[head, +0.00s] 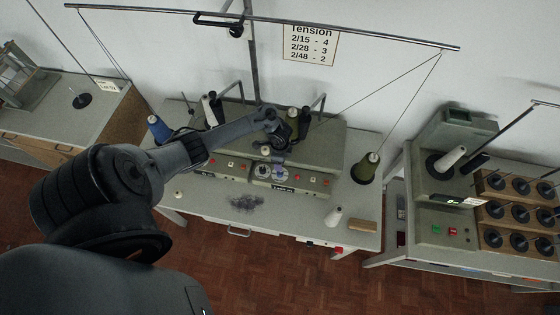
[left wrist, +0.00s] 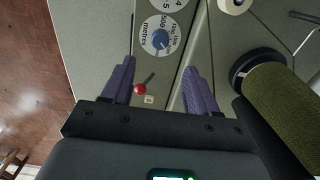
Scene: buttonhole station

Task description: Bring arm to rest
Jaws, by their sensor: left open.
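My left arm reaches in from the left in the head view, and its left gripper (head: 279,147) hangs over the front panel of the grey winding machine (head: 228,163). In the left wrist view the left gripper (left wrist: 158,68) has its two purple fingers spread apart with nothing held between them. Beyond the fingers is a dial marked metres (left wrist: 160,36) with a blue knob. A red-tipped lever (left wrist: 140,88) shows between the fingers; I cannot tell whether anything touches it. My right gripper is in neither view.
A green thread cone (head: 365,168) stands right of the machine, a blue one (head: 158,128) left. A white cone (head: 333,216) and a wooden block (head: 362,226) stand near the table's front edge. Thread rods (head: 270,25) cross above. A rack of spools (head: 518,213) is far right.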

